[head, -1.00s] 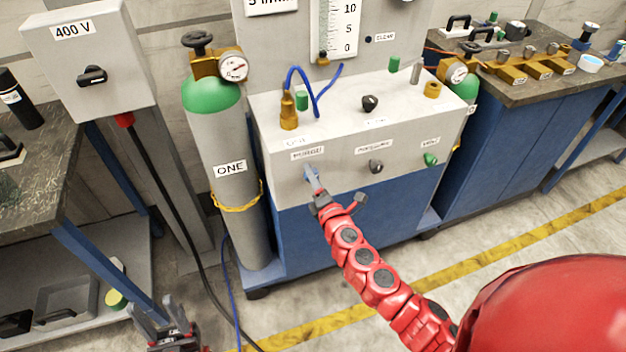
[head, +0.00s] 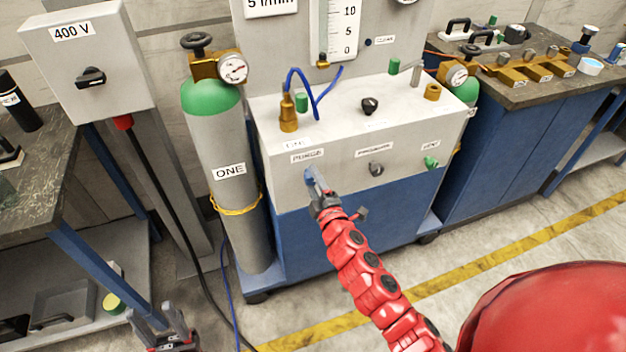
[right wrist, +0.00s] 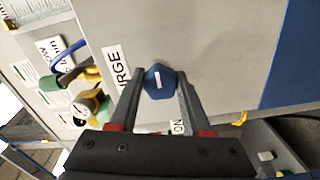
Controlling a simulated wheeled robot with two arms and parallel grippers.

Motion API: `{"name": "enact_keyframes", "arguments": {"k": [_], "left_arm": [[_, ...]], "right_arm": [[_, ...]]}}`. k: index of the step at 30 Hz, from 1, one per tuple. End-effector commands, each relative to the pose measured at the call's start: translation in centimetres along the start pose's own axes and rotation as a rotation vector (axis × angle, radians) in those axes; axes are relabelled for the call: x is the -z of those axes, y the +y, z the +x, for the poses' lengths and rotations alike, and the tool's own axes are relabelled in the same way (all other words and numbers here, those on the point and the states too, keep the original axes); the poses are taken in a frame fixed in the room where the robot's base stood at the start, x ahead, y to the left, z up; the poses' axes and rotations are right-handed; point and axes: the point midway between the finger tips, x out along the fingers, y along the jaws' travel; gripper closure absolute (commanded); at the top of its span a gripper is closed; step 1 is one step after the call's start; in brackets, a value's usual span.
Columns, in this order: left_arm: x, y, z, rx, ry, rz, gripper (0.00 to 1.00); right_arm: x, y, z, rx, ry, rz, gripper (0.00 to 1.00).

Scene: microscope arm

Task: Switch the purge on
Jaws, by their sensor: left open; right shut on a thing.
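The purge knob (right wrist: 160,82) is blue with a white mark on its face. It sits on the front of the pale panel (head: 335,178), below the PURGE label (head: 307,156). My right gripper (head: 318,187) reaches it from the front. In the right wrist view its two fingers lie on either side of the knob, shut on it. In the head view the gripper partly hides the knob. My left gripper (head: 160,322) is open and empty, low at the left, far from the panel.
A grey cylinder (head: 228,150) marked ONE stands left of the panel. A dark knob (head: 376,168) and a green knob (head: 431,162) sit to the right on the same panel. A black cable (head: 170,200) hangs from the 400 V box (head: 88,60).

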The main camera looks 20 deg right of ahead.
Motion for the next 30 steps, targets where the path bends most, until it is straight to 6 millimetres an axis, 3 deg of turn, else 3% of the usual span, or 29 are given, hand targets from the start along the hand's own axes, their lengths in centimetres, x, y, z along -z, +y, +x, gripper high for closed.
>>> {"name": "enact_keyframes", "arguments": {"k": [14,15,20,30], "left_arm": [[0.00,0.00,-0.02,0.000,0.000,0.000,0.50],[0.00,0.00,-0.02,0.000,0.000,0.000,0.50],[0.00,0.00,-0.01,0.000,0.000,0.000,0.50],[-0.01,0.00,-0.04,0.000,0.000,0.000,0.50]], "right_arm": [[-0.07,-0.11,-0.02,0.002,-0.002,0.017,1.00],[-0.07,-0.11,-0.02,0.002,-0.002,0.017,0.50],[-0.07,-0.09,-0.02,0.002,-0.002,0.016,0.22],[-0.09,-0.08,-0.26,0.001,-0.002,0.014,0.22]]}}
